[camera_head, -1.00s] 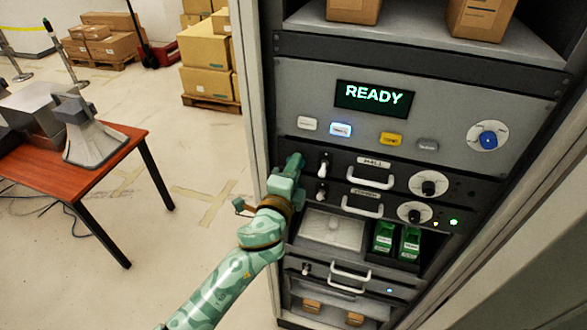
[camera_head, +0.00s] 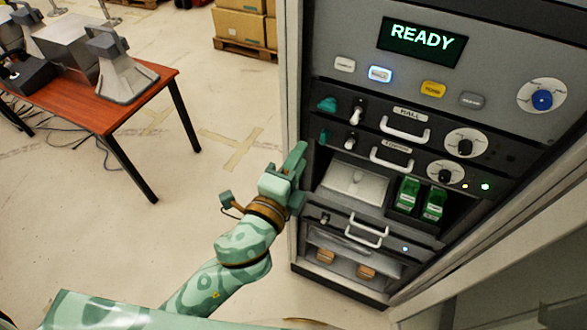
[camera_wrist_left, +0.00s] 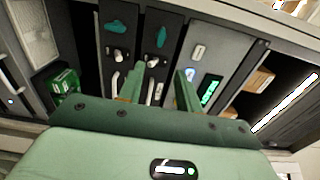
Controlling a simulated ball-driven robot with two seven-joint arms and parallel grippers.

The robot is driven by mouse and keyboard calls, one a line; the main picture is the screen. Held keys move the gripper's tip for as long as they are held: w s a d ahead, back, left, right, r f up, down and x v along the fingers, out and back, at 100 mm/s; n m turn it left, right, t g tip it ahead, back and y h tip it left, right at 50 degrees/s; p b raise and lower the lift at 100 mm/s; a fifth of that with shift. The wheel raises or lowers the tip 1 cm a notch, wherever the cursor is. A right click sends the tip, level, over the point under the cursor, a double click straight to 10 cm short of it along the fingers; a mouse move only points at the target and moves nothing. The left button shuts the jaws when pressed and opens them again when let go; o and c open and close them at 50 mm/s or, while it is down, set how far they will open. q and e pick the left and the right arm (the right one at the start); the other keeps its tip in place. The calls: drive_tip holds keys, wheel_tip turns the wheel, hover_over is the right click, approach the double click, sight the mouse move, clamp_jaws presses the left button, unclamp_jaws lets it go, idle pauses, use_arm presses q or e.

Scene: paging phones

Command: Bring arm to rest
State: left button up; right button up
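My left arm comes in from the lower left of the head view. Its gripper (camera_head: 299,160) is beside the left edge of the rack (camera_head: 292,80), in front of its lower drawers. In the left wrist view two fingers (camera_wrist_left: 160,85) stand apart with nothing between them, so the gripper is open and empty. The rack's panel lies beyond the fingers. The display (camera_head: 422,40) reads READY, and it also shows in the left wrist view (camera_wrist_left: 210,90). My right gripper is not in view.
The rack has white handles (camera_head: 404,128), toggle switches, teal knobs (camera_head: 327,104), dials (camera_head: 466,146) and green boxes (camera_head: 407,194) in a bay. A red-brown table (camera_head: 130,105) with grey horn-shaped devices stands at left. Cardboard boxes (camera_head: 240,30) sit behind. Floor between table and rack is clear.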

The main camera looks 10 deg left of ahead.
use_arm(q)
drive_tip(key=shift+v, duration=0.85)
drive_tip(key=s+a+f+n+g+y+b, duration=0.1)
drive_tip(key=s+a+f+n+g+b, duration=0.15)
drive_tip(key=f, duration=1.15)
drive_tip(key=s+a+f+n+g+y+b, duration=0.1)
drive_tip(key=s+a+f+n+g+b, duration=0.2)
drive_tip(key=f, duration=1.2)
drive_tip(key=s+a+f+n+g+y+b, duration=0.1)
drive_tip(key=a+f+n+g+b, duration=0.3)
drive_tip(key=f, duration=1)
drive_tip(key=s+a+f+n+g+y+b, duration=0.1)
drive_tip(key=s+a+f+n+g+b, duration=0.1)
drive_tip(key=s+f, duration=0.8)
drive_tip(key=s+a+f+n+g+b, duration=0.2)
drive_tip(key=s+a+f+b, duration=0.3)
drive_tip(key=s+f, duration=0.5)
drive_tip(key=s+a+f+n+g+y+b, duration=0.1)
drive_tip(key=s+a+f+n+g+b, duration=0.2)
drive_tip(key=s+f+b, duration=0.3)
drive_tip(key=s+a+f+n, duration=0.1)
drive_tip(key=s+f, duration=0.3)
drive_tip(key=f, duration=0.2)
drive_tip(key=shift+n+y, duration=0.3)
drive_tip(key=shift+n, duration=0.05)
